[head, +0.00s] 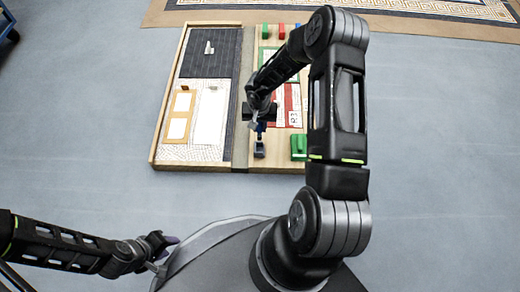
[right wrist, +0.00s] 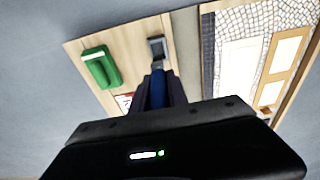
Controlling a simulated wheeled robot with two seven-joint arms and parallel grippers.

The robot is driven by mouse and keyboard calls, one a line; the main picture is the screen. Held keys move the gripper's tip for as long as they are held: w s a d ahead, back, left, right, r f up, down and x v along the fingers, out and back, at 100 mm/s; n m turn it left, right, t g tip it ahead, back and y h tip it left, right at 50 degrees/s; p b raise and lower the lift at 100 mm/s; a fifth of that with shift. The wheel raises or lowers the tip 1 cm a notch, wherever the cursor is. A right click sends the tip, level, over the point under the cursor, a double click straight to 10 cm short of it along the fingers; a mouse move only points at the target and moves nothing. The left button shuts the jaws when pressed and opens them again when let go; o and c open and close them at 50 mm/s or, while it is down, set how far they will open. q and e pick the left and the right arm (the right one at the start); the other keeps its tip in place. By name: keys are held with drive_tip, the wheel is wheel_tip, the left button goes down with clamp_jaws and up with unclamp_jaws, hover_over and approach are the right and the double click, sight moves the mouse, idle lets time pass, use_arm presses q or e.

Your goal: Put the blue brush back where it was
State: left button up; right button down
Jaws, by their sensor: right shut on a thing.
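The blue brush shows in the right wrist view as a blue handle (right wrist: 158,90) between my right gripper's fingers (right wrist: 157,98). A dark grey block-like end (right wrist: 156,47) lies beyond it, over the bare wood. Whether the brush touches the wood I cannot tell. My left gripper (head: 162,255) is open and empty at the lower left, away from the panel.
A green block (head: 299,147) lies right of the brush. A red R3 plate (head: 291,105) is partly behind my right arm. Green and red blocks (head: 282,32) line the top edge. A patterned rug (head: 420,12) lies beyond.

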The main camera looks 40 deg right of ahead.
sight(259, 136)
wheel_tip(259, 136, down, 6)
drive_tip(key=b, duration=0.3)
drive_tip(key=shift+r+b, duration=0.1)
drive_tip(key=shift+b, duration=0.2)
drive_tip(key=shift+f, duration=0.25)
wheel_tip(259, 136, down, 4)
drive_tip(key=b, duration=0.2)
drive_tip(key=shift+r+b, duration=0.1)
drive_tip(key=shift+b, duration=0.2)
drive_tip(key=shift+r, duration=0.1)
drive_tip(key=c, duration=1.3)
unclamp_jaws()
